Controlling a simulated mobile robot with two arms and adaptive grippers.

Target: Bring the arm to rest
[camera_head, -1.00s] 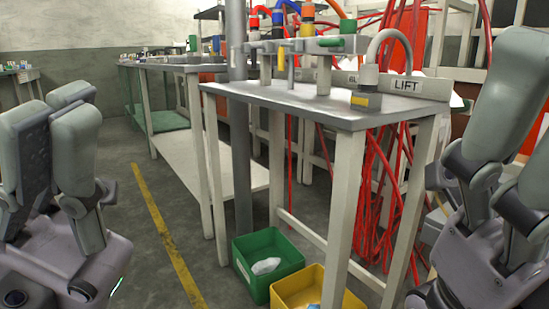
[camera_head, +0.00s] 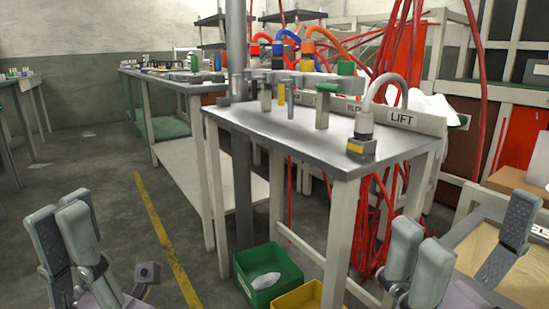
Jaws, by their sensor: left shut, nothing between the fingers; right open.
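My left gripper (camera_head: 64,212) is at the lower left, its grey fingers close together with nothing between them. It is over the floor, left of the yellow line. My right gripper (camera_head: 468,228) is at the lower right, its fingers spread wide apart and empty. It is in front of the right end of the metal-topped table and partly covers a wooden surface behind it. The lower parts of both grippers are cut off by the picture's bottom edge.
The metal-topped table (camera_head: 290,128) stands between the grippers, with a fixture of coloured hoses and a LIFT label (camera_head: 403,120). A green bin (camera_head: 268,278) and a yellow bin (camera_head: 300,298) sit below it. Red cables (camera_head: 377,205) hang behind.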

